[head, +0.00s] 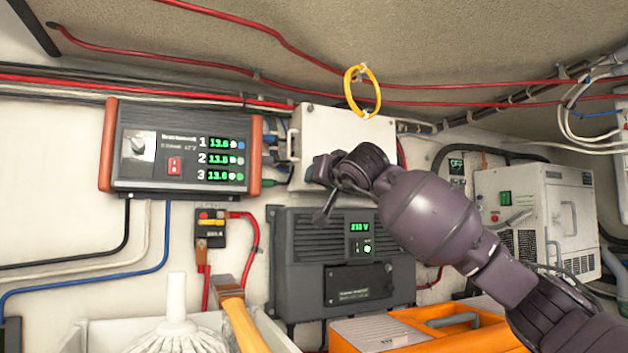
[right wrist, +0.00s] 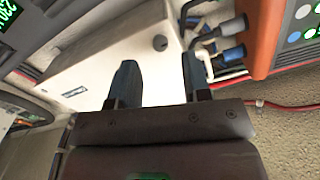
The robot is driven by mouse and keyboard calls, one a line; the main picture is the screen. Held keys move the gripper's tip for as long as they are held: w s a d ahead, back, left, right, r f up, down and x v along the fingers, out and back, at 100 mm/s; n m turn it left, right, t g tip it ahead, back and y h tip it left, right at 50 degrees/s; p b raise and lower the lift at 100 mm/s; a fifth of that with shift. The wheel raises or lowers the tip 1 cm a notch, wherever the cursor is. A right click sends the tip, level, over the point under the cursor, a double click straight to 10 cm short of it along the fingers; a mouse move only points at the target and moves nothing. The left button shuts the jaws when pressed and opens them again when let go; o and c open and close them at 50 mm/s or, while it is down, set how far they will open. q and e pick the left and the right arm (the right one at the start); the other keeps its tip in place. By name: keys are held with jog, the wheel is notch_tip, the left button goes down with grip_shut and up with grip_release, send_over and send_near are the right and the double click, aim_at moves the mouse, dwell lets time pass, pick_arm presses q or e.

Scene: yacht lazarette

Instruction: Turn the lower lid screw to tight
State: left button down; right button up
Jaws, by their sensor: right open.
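The pale box with the lid (head: 335,122) is on the wall in the middle of the head view. Its lower part is hidden there behind my right gripper (head: 318,192). The right wrist view looks at the lid (right wrist: 105,58) close up and roughly upside down. One dark round lid screw (right wrist: 160,43) shows near a lid corner, which matches the lower left corner in the head view. My right gripper (right wrist: 161,80) is open and empty, its two dark fingers apart. The screw lies beyond the gap between them, and I cannot tell whether they touch the lid. My left gripper is not in view.
A charger with orange sides (head: 180,150) is close to the box's left, with blue-ended cables (right wrist: 234,52) between them. A dark inverter (head: 300,250) is below. A yellow ring (head: 350,92) hangs at the box's top. A bin with brushes (head: 95,335) and an orange case (head: 440,335) stand in front.

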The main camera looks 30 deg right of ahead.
jog(key=w, duration=0.4)
jog(key=shift+d, duration=0.1)
jog(key=shift+s, duration=0.1)
jog(key=shift+c, duration=0.4)
grip_shut()
